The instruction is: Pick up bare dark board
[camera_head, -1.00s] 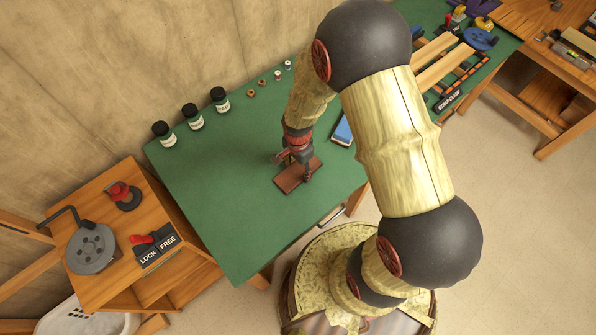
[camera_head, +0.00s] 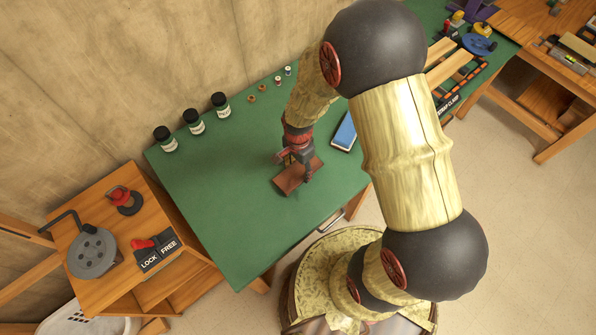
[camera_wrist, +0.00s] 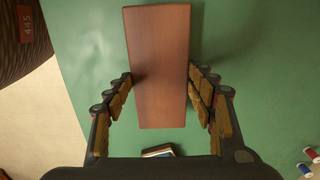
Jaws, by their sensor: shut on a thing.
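The bare dark board (camera_head: 290,180) is a plain reddish-brown rectangular slab over the green-topped table (camera_head: 240,220). My gripper (camera_head: 298,168) is shut on it, with one finger on each long side. In the head view the board looks tilted. Its clearance above the table is hard to tell, and my gripper hides part of it.
A blue block (camera_head: 344,132) lies right of the board. A wooden stand with a LOCK/FREE switch (camera_head: 155,250) is at left. The front left of the green top is clear.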

